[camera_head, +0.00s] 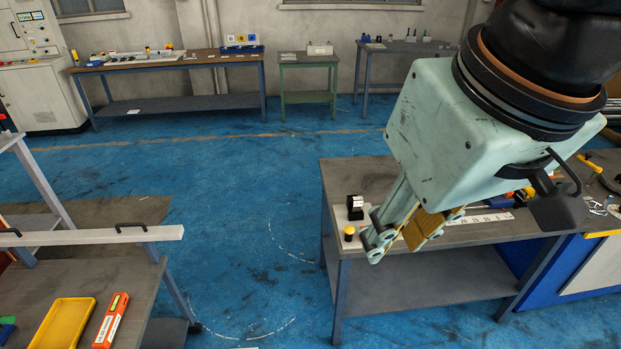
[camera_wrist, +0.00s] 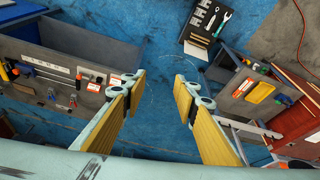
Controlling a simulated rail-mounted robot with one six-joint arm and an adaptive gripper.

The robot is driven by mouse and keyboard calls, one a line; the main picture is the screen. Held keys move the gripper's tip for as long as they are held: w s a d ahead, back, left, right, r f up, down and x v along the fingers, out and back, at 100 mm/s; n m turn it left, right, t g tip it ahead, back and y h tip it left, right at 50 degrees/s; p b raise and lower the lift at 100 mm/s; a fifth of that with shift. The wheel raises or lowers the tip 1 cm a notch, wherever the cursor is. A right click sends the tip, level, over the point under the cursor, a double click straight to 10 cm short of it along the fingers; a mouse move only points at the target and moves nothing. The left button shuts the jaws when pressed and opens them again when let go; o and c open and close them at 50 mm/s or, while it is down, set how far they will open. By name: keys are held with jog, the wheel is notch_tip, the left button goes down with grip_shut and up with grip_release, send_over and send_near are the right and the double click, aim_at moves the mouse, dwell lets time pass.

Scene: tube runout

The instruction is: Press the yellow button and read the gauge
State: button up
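The yellow button (camera_head: 349,231) sits on a small pale plate near the left front corner of the right-hand workbench (camera_head: 343,172). Just behind it stands a small black block with a white face (camera_head: 355,207), perhaps the gauge; no reading is legible. My gripper (camera_head: 402,242) points down to the right of the button in the head view and overlaps the bench in the picture. Whether it touches anything cannot be told. In the wrist view my gripper (camera_wrist: 158,84) is open, its yellow-padded fingers wide apart with only blue floor between them. I cannot clearly pick out the button there.
A white marked strip (camera_head: 487,218) and tools lie along the right workbench. At left, a bench carries a long pale beam (camera_head: 85,236), a yellow tray (camera_head: 66,322) and an orange-red box (camera_head: 111,320). Benches line the back wall. Blue floor (camera_head: 250,230) between is clear.

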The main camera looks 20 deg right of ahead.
jog(key=shift+c, duration=0.8)
grip_shut()
dwell(0.9)
